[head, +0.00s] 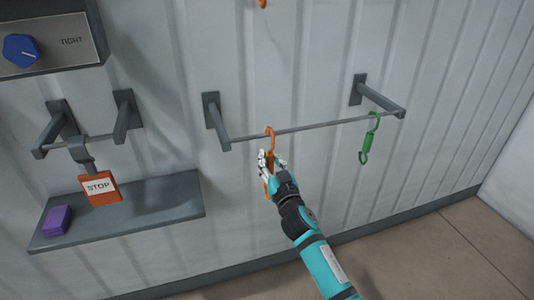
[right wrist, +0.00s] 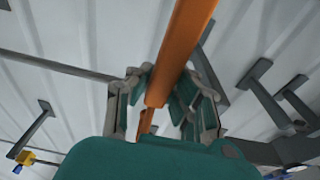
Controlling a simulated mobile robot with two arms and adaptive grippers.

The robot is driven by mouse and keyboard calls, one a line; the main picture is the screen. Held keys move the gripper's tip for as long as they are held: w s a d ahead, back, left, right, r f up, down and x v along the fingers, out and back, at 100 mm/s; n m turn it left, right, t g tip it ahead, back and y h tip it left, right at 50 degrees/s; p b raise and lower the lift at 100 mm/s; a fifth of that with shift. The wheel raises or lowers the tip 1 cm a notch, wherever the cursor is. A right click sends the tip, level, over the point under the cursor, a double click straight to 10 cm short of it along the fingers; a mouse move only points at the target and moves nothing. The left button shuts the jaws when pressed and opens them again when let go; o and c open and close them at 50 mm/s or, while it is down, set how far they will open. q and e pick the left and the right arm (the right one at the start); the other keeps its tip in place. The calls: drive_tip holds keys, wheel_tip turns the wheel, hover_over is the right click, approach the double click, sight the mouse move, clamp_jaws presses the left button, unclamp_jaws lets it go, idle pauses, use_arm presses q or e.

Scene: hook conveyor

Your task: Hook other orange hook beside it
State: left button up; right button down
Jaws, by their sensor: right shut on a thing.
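An orange hook (head: 270,134) is held upright in my right gripper (head: 267,162), which is shut on its lower part. The hook's curved top overlaps the thin rail (head: 310,127) near the rail's left end; I cannot tell whether it rests over the rail or is in front of it. In the right wrist view the orange hook (right wrist: 184,40) runs up from between the fingers (right wrist: 165,92). A green hook (head: 368,139) hangs near the right end of the same rail. Another orange piece (head: 263,3) is cut off at the top edge. My left gripper is out of view.
Wall brackets (head: 217,120) hold the rail. To the left, a STOP tag (head: 100,187) hangs from a shorter rail above a grey shelf (head: 150,206) with a purple block (head: 57,221). A control box (head: 75,35) with a blue knob is at upper left.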

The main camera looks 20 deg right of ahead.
drive_tip(key=shift+s+r, duration=0.1)
drive_tip(key=shift+s, duration=0.95)
drive_tip(key=shift+s+d+p, duration=0.1)
drive_tip(key=shift+s+p, duration=0.5)
drive_tip(key=shift+s, duration=0.5)
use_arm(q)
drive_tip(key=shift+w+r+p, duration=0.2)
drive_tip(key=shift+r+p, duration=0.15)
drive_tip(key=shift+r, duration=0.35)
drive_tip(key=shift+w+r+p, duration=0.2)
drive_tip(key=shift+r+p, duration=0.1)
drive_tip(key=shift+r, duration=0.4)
use_arm(e)
drive_tip(key=shift+s+d, duration=0.1)
drive_tip(key=shift+s, duration=2.85)
